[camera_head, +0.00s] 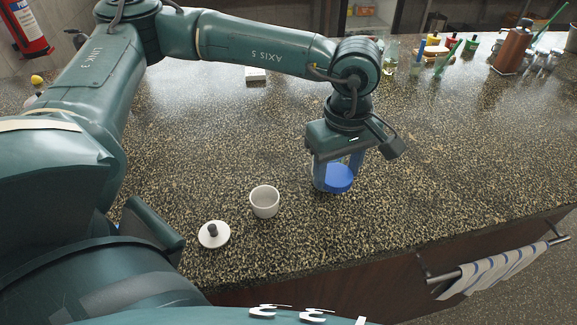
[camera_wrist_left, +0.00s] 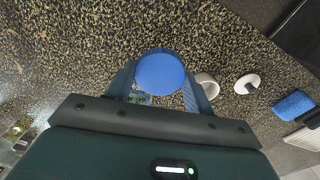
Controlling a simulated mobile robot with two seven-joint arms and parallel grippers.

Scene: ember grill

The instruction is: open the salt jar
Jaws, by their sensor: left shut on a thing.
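A jar with a round blue lid (camera_head: 340,180) stands on the speckled counter. My left gripper (camera_head: 337,165) reaches down over it from above, its two fingers on either side and shut on it. In the left wrist view the blue lid (camera_wrist_left: 160,73) shows as a disc between the fingers, seated on the jar. A bit of a coloured label shows below it. The rest of the jar is mostly hidden by the fingers and lid. No writing naming it as salt is readable. My right gripper is not in view.
Bottles and glasses, including a brown bottle (camera_head: 512,48), stand at the back right. A striped towel (camera_head: 500,267) hangs on the front rail. The counter's right side is clear.

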